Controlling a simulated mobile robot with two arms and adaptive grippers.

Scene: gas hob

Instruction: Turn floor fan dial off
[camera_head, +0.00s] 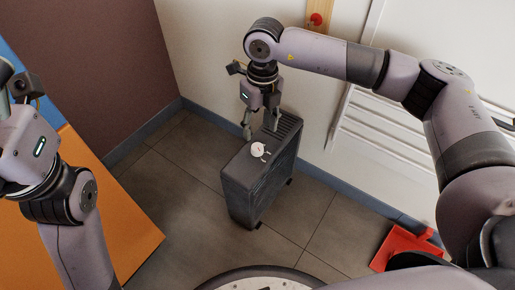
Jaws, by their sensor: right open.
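A dark grey box-shaped floor unit (252,178) stands on the tiles in the middle of the head view. A round white dial (258,149) sits on its top face, with a small dark and reddish mark beside it. Slots run along the far part of the top. My right gripper (259,133) hangs fingers-down above the top face, just beyond the dial. It is open and empty, and I cannot tell whether its fingertips touch the unit. My left arm is at the left edge; its gripper's fingers are not clearly seen.
An orange panel (128,222) lies at the left by my left arm. A red object (403,248) lies on the floor at the lower right. A white slatted panel (378,140) is on the wall behind. Tiled floor (180,165) left of the unit is clear.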

